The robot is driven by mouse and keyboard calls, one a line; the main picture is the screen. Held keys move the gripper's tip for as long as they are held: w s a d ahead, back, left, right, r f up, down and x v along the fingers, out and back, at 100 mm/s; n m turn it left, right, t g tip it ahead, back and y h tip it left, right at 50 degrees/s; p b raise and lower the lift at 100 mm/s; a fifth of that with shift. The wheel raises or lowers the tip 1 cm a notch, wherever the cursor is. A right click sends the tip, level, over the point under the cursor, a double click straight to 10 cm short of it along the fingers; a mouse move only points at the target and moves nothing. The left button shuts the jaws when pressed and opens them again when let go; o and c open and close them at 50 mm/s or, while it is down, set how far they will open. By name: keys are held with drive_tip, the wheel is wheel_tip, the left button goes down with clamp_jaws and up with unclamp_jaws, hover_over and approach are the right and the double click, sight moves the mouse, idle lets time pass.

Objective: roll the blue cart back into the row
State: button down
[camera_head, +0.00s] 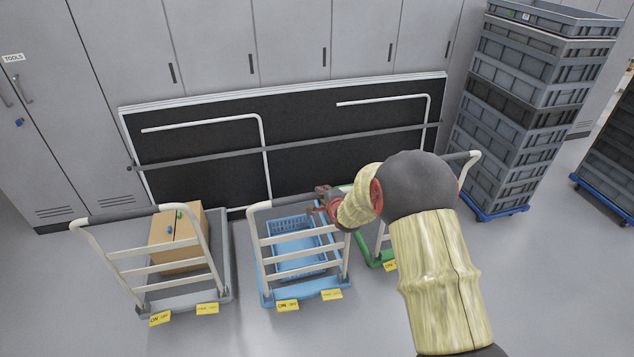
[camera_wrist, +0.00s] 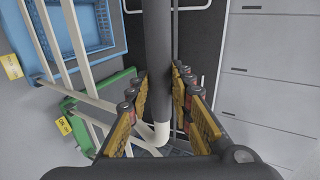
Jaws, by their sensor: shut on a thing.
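The blue cart (camera_head: 305,291) stands on the floor between a grey cart and a green cart. It has a white push frame with a dark grip along the top, and a blue basket (camera_head: 290,228) on its deck. My gripper (camera_head: 325,200) is at the right part of the blue cart's handle. In the wrist view its fingers (camera_wrist: 162,105) are shut around the dark handle bar (camera_wrist: 158,50), near its white bend. The blue basket also shows in the wrist view (camera_wrist: 85,25). My arm hides much of the green cart (camera_head: 378,262).
The grey cart (camera_head: 226,265) carries a cardboard box (camera_head: 182,245) on the left. Behind the carts a dark panel (camera_head: 200,155) with white rails leans against grey lockers (camera_head: 210,40). Stacked grey crates (camera_head: 510,110) stand at right on a blue dolly. The floor in front is clear.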

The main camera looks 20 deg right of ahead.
drive_tip(key=w, duration=0.7)
drive_tip(key=shift+w+f, duration=0.15)
drive_tip(key=shift+w, duration=0.15)
idle(0.3)
drive_tip(key=c, duration=1.3)
unclamp_jaws()
drive_tip(key=shift+o, duration=0.2)
drive_tip(key=p+v, duration=0.4)
drive_tip(key=v, duration=0.6)
